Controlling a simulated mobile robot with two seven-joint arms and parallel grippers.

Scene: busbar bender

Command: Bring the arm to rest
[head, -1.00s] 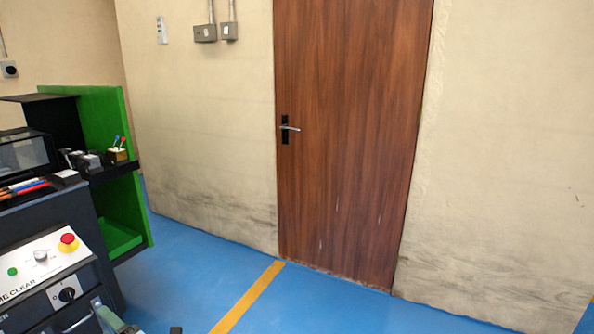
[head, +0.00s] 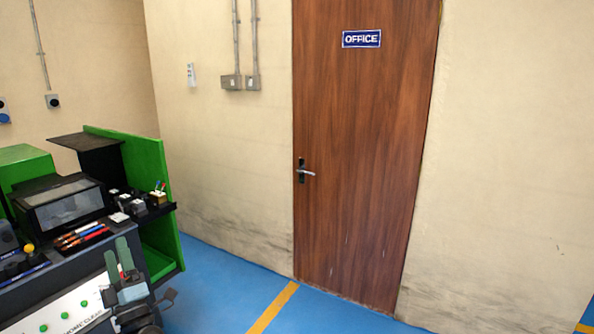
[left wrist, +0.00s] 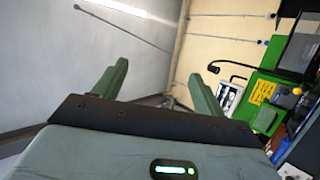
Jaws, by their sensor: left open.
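My left gripper (head: 118,264) shows at the lower left of the head view, in front of the machine's control panel. Its two green fingers point up and stand apart, with nothing seen between them. My right gripper is not in either view.
A green and black machine (head: 150,165) stands at the left, with pens and small blocks on its top. A brown office door (head: 365,170) is set in the beige wall (head: 500,150). The blue floor (head: 225,265) before the door is clear, with a yellow line (head: 272,308).

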